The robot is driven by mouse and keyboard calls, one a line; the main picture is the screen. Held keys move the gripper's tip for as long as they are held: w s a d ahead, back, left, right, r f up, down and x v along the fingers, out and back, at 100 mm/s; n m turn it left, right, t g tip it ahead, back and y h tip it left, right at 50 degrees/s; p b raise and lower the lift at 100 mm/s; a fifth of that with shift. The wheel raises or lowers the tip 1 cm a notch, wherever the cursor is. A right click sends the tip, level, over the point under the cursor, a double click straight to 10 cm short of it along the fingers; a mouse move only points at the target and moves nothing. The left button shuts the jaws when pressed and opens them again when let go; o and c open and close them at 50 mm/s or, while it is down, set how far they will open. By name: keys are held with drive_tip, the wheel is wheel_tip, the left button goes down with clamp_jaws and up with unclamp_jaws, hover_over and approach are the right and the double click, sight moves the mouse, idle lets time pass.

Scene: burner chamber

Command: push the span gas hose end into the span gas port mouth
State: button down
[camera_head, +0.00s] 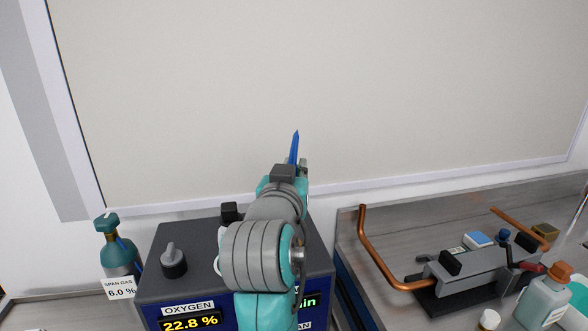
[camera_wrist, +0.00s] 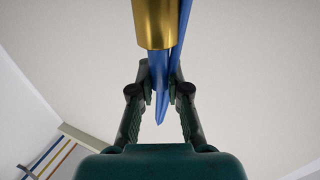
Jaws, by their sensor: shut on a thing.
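My gripper (camera_wrist: 160,88) is shut on the blue span gas hose (camera_wrist: 159,70) in the wrist view. A brass cylindrical piece (camera_wrist: 152,22) is in line with the hose at the top of that view, close to the camera; its far end is cut off. A second blue length runs beside it. In the head view my gripper (camera_head: 298,168) is raised above the analyser box (camera_head: 195,240), with blue hose (camera_head: 295,146) sticking up past it against the pale board. The span gas port mouth cannot be made out; my arm covers much of the box front.
A teal span gas bottle (camera_head: 118,255) labelled 6.0 % stands left of the box. At right, a metal bench holds a bent copper pipe (camera_head: 378,258), a clamp-like fixture (camera_head: 470,272) and a capped bottle (camera_head: 543,298).

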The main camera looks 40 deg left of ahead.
drive_tip(key=shift+f, duration=2.85)
drive_tip(key=shift+f, duration=1.8)
drive_tip(key=c, duration=1.1)
unclamp_jaws()
drive_tip(key=shift+o, duration=0.2)
drive_tip(key=shift+s+d, duration=0.1)
drive_tip(key=shift+s, duration=0.05)
drive_tip(key=v, duration=1.2)
